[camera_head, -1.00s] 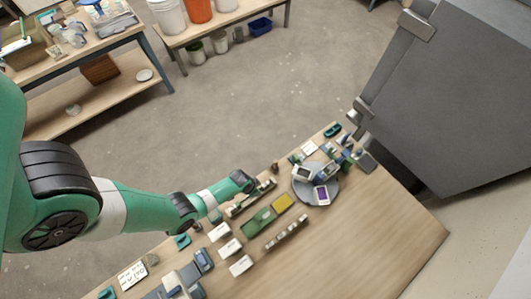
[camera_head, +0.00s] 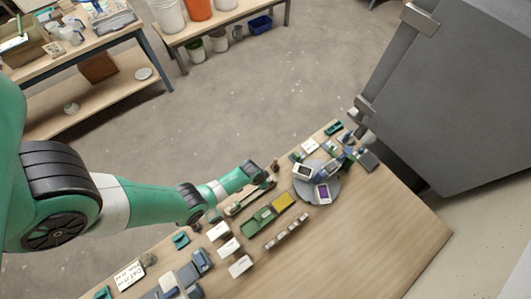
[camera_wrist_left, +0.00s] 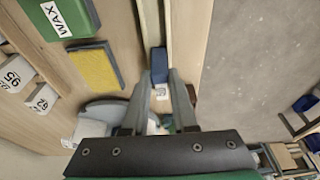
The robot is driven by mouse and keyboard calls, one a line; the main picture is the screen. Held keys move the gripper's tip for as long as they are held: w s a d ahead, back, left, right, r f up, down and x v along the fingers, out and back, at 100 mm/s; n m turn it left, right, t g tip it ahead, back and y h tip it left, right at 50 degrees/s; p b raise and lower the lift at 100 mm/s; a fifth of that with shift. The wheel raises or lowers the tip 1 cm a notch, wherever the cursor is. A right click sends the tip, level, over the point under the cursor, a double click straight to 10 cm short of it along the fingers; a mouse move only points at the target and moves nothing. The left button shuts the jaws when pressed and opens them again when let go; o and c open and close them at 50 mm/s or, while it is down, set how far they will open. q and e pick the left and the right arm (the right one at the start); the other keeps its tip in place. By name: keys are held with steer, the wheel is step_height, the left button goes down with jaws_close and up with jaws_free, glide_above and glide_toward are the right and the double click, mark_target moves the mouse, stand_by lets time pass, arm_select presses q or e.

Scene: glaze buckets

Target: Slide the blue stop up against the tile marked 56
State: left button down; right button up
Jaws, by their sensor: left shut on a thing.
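The blue stop (camera_wrist_left: 159,62) sits in a pale wooden rail (camera_wrist_left: 151,22), and its far end shows between my fingertips in the left wrist view. My left gripper (camera_wrist_left: 160,78) is shut on the blue stop. In the head view my left gripper (camera_head: 265,180) is at the upper right part of the rail (camera_head: 240,207). A small white tile (camera_wrist_left: 161,93) with a dark mark lies just on the near side of the stop, between the fingers. Its number is too small to read. I cannot tell whether tile and stop touch. My right gripper is not in view.
A green block labelled WAX (camera_wrist_left: 58,18) and a yellow pad (camera_wrist_left: 95,67) lie beside the rail. White blocks (camera_head: 229,248) stand at the lower left. A second rail (camera_head: 287,231) lies on the table. A round grey tray (camera_head: 324,201) holds devices. The front right tabletop is clear.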

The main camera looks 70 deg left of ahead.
arm_select(q)
steer(key=c, duration=0.8)
jaws_free()
steer(key=p+v, duration=0.2)
steer(key=w+p+v, duration=0.1)
steer(key=p+v, duration=0.1)
steer(key=p, duration=0.1)
steer(key=p+v, duration=0.2)
steer(key=v, duration=0.1)
steer(key=shift+w+a+r, duration=0.2)
steer(key=shift+w+a, duration=0.05)
steer(key=shift+w, duration=0.05)
steer(key=shift+f, duration=0.1)
